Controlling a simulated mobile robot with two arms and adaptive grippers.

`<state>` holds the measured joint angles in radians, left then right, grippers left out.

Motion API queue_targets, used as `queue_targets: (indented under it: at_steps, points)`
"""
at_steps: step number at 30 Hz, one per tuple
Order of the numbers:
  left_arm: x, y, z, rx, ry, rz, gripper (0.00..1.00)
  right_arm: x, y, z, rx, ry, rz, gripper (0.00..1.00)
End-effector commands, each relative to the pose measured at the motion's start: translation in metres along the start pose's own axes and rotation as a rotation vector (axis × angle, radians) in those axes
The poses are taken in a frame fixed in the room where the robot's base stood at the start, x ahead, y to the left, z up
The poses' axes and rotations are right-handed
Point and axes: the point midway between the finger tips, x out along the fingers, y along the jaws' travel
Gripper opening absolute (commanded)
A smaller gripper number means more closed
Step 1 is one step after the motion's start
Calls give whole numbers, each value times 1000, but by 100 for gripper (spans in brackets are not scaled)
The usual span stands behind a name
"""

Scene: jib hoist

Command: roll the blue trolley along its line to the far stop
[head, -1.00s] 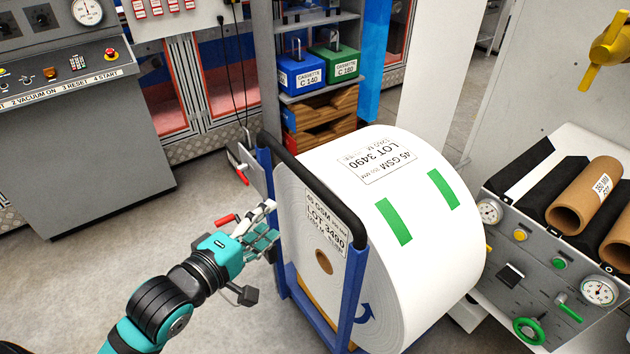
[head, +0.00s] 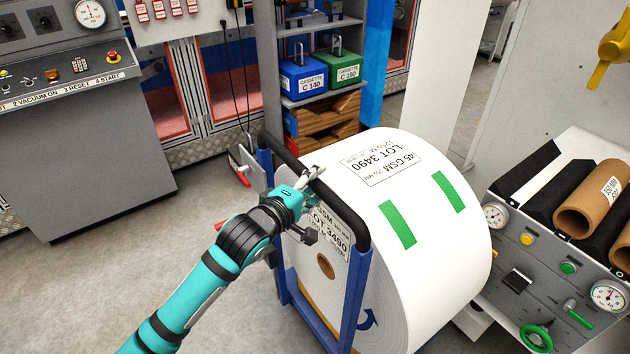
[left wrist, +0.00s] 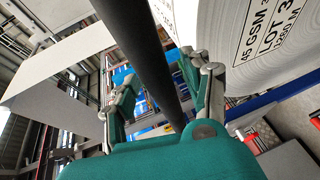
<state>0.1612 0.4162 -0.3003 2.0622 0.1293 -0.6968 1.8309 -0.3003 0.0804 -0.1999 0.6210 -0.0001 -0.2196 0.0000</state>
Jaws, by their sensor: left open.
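The blue trolley (head: 354,290) has an upright blue frame with a black push bar (head: 345,217) along its top. It bears a large white paper roll (head: 440,270) labelled LOT 3490, with green strips on it. My left gripper (head: 312,177) is at the push bar in the head view. In the left wrist view, the black bar (left wrist: 140,45) runs between the spread fingers of my left gripper (left wrist: 166,78), which is not closed on it. The trolley's wheels, its line and the far stop cannot be made out. My right gripper is out of view.
A grey control console (head: 80,150) stands at the left. A shelf with blue (head: 303,78) and green cassettes (head: 340,70) is behind the trolley. A machine panel with gauges (head: 540,270) and brown cores (head: 592,200) stands close at right. Floor at left is clear.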

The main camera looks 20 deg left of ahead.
Motion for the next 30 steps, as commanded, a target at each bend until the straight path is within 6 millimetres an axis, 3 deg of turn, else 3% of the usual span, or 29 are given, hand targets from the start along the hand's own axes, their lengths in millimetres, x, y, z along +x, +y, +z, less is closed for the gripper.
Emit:
queue_targets:
  at_steps: [10,21,30]
  points:
    - [4,0,0,0,0,0,49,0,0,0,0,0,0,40]
    - [4,0,0,0,0,0,1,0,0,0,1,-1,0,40]
    - [4,0,0,1,0,1,0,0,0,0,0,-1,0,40]
